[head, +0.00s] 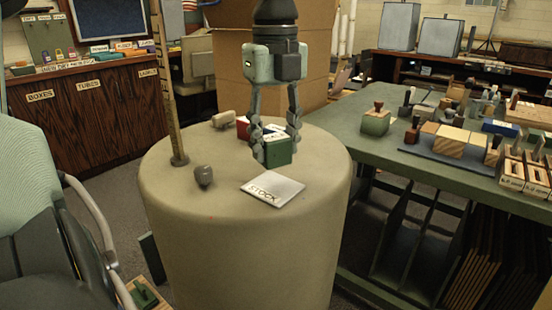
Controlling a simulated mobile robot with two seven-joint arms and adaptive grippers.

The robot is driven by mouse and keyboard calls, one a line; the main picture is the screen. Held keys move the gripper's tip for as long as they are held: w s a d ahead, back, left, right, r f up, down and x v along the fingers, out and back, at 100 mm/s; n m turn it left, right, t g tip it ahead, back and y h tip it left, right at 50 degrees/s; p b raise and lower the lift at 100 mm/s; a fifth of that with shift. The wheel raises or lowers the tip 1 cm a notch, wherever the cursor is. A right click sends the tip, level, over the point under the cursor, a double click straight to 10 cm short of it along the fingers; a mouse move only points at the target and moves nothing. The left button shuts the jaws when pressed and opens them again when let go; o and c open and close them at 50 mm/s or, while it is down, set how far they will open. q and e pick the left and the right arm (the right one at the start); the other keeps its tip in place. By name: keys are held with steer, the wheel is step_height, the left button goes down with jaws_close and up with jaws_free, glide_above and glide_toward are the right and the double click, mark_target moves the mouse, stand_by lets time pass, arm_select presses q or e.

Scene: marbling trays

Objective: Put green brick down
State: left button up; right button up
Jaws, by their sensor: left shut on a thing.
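My left gripper (276,144) reaches down from the top of the head view over the round pale stand (240,215). Its two fingers are shut on the green brick (278,153), one finger on each side. The brick has a pale label on its upper part, and the fingers partly cover it. It is just behind a white card marked STOCK (272,188) on the stand. I cannot tell whether the brick touches the stand top or hangs slightly above it. My right gripper is not in view.
A red block (242,127) is close behind the left finger. A tan block (223,118), a grey weight-like piece (203,176) and a tall ruler post (167,85) stand on the left. The front of the stand is clear. A crowded green bench (390,160) is on the right.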

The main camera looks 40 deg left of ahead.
mark_target(276, 163)
arm_select(q)
steer(key=shift+w+f, duration=0.15)
steer(key=shift+f, duration=0.3)
step_height(276, 163, down, 3)
steer(key=shift+f, duration=0.1)
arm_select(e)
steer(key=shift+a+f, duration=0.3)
arm_select(q)
steer(key=shift+f, duration=0.1)
steer(key=shift+f, duration=0.1)
steer(key=o, duration=0.9)
steer(key=shift+o, duration=1.3)
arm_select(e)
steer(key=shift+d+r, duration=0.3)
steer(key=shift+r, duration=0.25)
